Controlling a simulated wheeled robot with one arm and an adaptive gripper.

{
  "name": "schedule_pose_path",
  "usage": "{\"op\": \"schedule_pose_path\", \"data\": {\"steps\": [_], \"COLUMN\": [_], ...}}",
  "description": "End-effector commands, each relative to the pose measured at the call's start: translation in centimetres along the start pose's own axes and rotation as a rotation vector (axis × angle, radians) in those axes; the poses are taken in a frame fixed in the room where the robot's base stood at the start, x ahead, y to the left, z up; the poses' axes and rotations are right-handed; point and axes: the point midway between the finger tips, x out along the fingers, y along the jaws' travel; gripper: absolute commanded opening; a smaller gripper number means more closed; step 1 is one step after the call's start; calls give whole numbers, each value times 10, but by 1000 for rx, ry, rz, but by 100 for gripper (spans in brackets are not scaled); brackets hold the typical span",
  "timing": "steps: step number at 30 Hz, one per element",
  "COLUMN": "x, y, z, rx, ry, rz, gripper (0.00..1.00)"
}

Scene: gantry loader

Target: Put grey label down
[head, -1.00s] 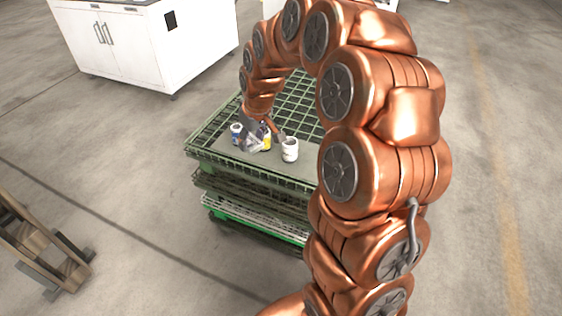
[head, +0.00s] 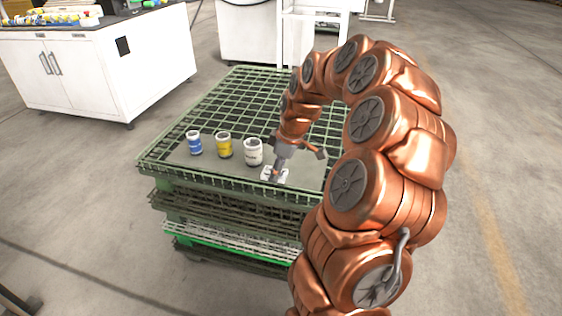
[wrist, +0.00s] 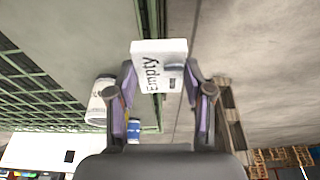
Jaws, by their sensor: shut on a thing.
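The grey label (wrist: 150,66) is a pale, flat-faced block with "Empty" written on it, held between my two fingertips in the wrist view. In the head view the label (head: 265,174) shows as a small pale piece at the end of my gripper (head: 274,174). My gripper, also in the wrist view (wrist: 160,80), is shut on it. It is over the front part of the grey board (head: 200,170), just right of a white can (head: 253,152). Whether the label touches the board cannot be told.
A yellow can (head: 224,145) and a blue can (head: 194,143) stand left of the white can on the board. The board lies on a green wire-mesh rack (head: 245,95). A white cabinet (head: 90,75) stands behind left.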

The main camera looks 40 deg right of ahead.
Motion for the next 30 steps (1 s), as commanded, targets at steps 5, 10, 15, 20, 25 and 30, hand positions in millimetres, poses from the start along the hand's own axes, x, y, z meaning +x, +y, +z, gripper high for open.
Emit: {"op": "schedule_pose_path", "data": {"steps": [5, 10, 15, 20, 25, 30], "x": [-1, -3, -3, -5, -6, -6], "y": [33, 58, 81, 101, 116, 120], "z": [19, 34, 48, 60, 69, 72], "rx": [5, 5, 4, 4, 4, 3], "ry": [0, 0, -1, -1, 0, 0], "rz": [4, 0, 2, 2, 1, -2], "gripper": [22, 22, 22, 22, 22, 22]}}
